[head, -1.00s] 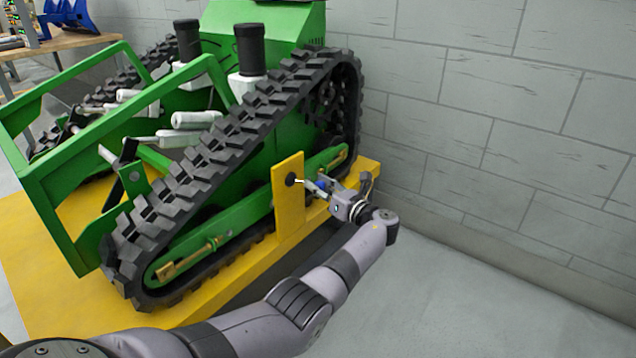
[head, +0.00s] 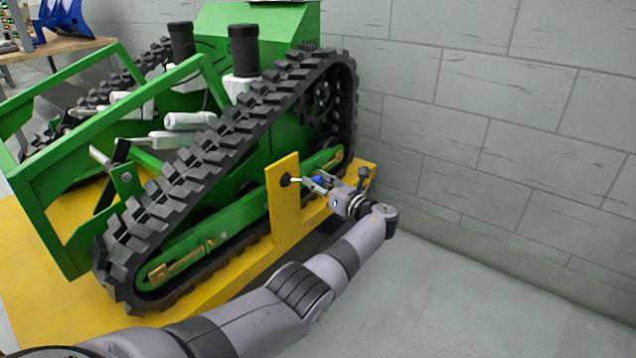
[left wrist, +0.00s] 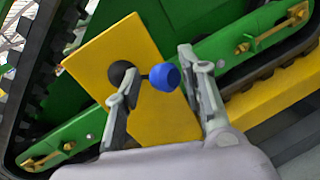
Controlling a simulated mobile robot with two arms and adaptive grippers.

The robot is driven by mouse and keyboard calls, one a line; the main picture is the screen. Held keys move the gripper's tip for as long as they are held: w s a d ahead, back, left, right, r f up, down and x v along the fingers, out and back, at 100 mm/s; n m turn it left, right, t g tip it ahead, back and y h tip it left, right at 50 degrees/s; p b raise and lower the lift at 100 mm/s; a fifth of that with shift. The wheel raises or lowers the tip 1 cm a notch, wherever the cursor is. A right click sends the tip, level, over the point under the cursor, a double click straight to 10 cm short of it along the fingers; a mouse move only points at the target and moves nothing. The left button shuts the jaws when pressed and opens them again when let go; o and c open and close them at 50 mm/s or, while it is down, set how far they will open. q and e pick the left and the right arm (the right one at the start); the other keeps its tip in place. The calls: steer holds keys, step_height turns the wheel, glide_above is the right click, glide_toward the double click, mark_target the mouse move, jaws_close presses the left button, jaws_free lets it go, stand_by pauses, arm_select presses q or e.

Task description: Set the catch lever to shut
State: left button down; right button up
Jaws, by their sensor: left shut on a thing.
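The catch lever sticks out from a black round hub (head: 285,180) on an upright yellow plate (head: 284,222) beside the green tracked carrier (head: 200,235). The lever's blue knob (head: 317,180) points to the right, about level with the hub. In the left wrist view the blue knob (left wrist: 165,77) lies between my two fingers, with the hub (left wrist: 121,74) partly behind the left finger. My left gripper (head: 318,183) is shut on the lever at its knob; finger contact is hard to make out. My right gripper is not in view.
The plate stands on a yellow base (head: 212,304) under the carrier's black track (head: 190,165). A grey block wall (head: 490,110) rises behind and to the right. The grey floor (head: 470,290) at the right is clear.

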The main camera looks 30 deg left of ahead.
arm_select(q)
steer(key=c, duration=1.5)
jaws_free()
steer(key=shift+w+a+r, duration=0.25)
steer(key=shift+r, duration=0.25)
steer(key=shift+o, duration=0.5)
steer(key=shift+w+a+f, duration=0.1)
steer(key=shift+f, duration=0.15)
steer(key=shift+f, duration=0.1)
steer(key=shift+f, duration=0.25)
steer(key=shift+s, duration=0.2)
steer(key=v, duration=1.2)
steer(key=shift+w+r, duration=0.15)
steer(key=shift+r, duration=0.25)
